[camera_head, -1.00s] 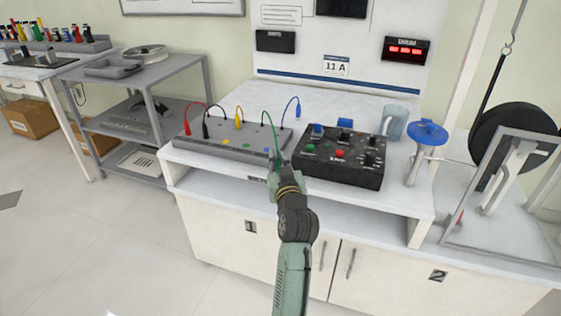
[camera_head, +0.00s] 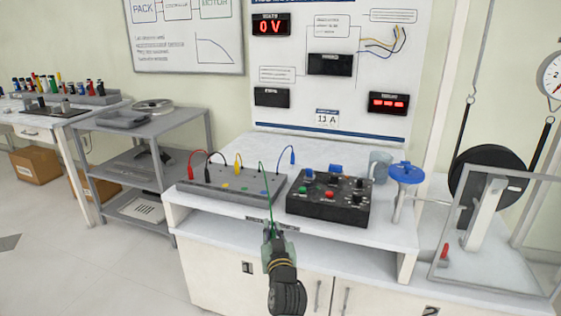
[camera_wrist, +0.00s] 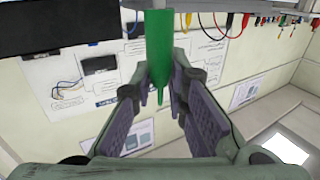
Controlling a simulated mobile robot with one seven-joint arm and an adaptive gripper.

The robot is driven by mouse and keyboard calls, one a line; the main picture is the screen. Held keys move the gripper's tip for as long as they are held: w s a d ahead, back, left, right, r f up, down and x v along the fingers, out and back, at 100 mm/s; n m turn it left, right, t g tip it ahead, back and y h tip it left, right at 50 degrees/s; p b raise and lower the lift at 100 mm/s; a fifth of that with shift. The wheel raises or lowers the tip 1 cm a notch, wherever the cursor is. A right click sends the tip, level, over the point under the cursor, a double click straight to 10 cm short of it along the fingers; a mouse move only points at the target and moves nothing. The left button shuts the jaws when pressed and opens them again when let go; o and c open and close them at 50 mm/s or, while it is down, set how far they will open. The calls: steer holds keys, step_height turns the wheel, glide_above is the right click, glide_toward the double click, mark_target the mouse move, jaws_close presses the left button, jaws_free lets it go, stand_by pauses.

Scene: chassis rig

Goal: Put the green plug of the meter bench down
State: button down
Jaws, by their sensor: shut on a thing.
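My gripper (camera_head: 272,236) is in front of the bench's front edge, below the grey socket panel (camera_head: 215,192). It is shut on the green plug (camera_wrist: 157,45). In the wrist view the plug stands between the two finger pads (camera_wrist: 160,85), its narrow tip towards the bottom of the picture. In the head view my gripper mostly hides the plug. Its green lead (camera_head: 266,188) arches up from the panel and comes down to my gripper. The panel also bears red, black, yellow and blue leads.
A black control box (camera_head: 328,200) with coloured knobs stands right of the panel. A clear jug (camera_head: 380,167) and a blue-topped stand (camera_head: 407,174) are beyond it. Little bare worktop shows at the front edge. A grey shelf cart (camera_head: 140,122) stands at left.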

steer(key=s+f+m+h+b, duration=0.1)
steer(key=s+f+h+b, duration=0.15)
steer(key=f, duration=1.85)
steer(key=s+d+f, duration=0.1)
steer(key=s+f, duration=0.4)
steer(key=f, duration=0.2)
steer(key=s+d+f+m, duration=0.1)
steer(key=s+d+f, duration=0.1)
steer(key=s+f, duration=0.3)
step_height(320, 180, down, 3)
steer(key=shift+d+r+h, duration=0.1)
steer(key=shift+d+h, duration=0.1)
steer(key=shift+h, duration=0.15)
steer(key=shift+s+d, duration=0.1)
